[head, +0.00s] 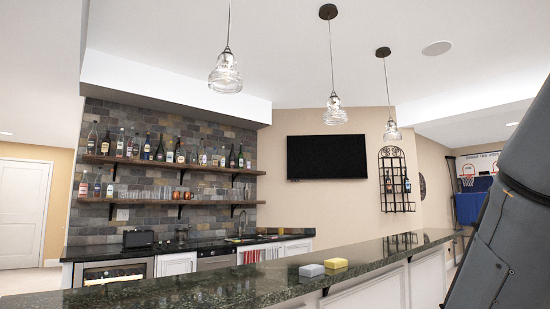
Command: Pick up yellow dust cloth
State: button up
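A small yellow block-shaped thing, which looks like the yellow dust cloth (336,263), lies on the dark green stone bar counter (230,288) in the head view, right of the lower middle. A similar grey block (311,270) lies just to its left, close beside it. Both are small in the picture, so their material is hard to tell. My gripper is outside the picture. Only a dark part of my arm shows at the right edge, well to the right of the yellow thing.
The long bar counter crosses the front and is mostly bare around the two blocks. A dark openwork holder (400,241) stands farther right on it. Behind are a back counter with a sink and toaster (138,239), shelves of bottles, and a wall television (326,157). Glass pendant lamps (334,110) hang above.

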aim_at(337, 263)
jog(key=z, duration=0.2)
jog(key=i, duration=2)
jog(key=z, duration=0.1)
